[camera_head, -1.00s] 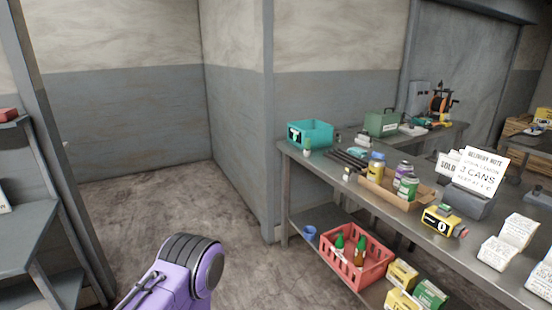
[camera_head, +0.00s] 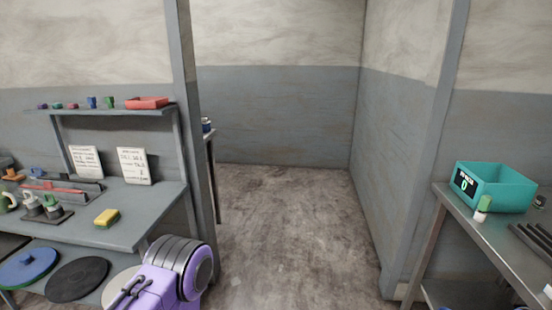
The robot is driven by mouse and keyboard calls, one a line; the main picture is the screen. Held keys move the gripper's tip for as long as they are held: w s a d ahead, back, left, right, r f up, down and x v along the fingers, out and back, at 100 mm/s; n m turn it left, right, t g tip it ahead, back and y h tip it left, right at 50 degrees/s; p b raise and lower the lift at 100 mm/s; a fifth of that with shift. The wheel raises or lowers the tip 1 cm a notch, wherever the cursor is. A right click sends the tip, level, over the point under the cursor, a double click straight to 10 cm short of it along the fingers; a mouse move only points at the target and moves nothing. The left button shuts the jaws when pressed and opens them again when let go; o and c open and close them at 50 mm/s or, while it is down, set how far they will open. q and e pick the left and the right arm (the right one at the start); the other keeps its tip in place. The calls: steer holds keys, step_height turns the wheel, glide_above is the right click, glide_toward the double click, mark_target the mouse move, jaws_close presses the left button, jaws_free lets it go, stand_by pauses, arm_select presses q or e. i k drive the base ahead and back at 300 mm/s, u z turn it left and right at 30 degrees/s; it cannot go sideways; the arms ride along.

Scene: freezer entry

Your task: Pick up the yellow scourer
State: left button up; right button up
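The yellow scourer (camera_head: 107,217) is a small yellow block with a dark green layer. It lies near the front right part of the grey bench (camera_head: 150,208) at the left. Part of my purple arm shows at the bottom, below and to the right of the scourer and apart from it. No gripper fingers show in this view, neither left nor right.
On the bench stand two written cards (camera_head: 134,166) and several small tools. A shelf above holds a red tray (camera_head: 147,103). Round pads (camera_head: 76,280) lie on the lower shelf. A teal box (camera_head: 496,187) stands on the right table. The floor (camera_head: 290,235) between is clear.

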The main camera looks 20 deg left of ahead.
mark_target(109, 216)
steer(key=u, duration=1)
steer(key=i, duration=1.6)
steer(key=u, duration=0.65)
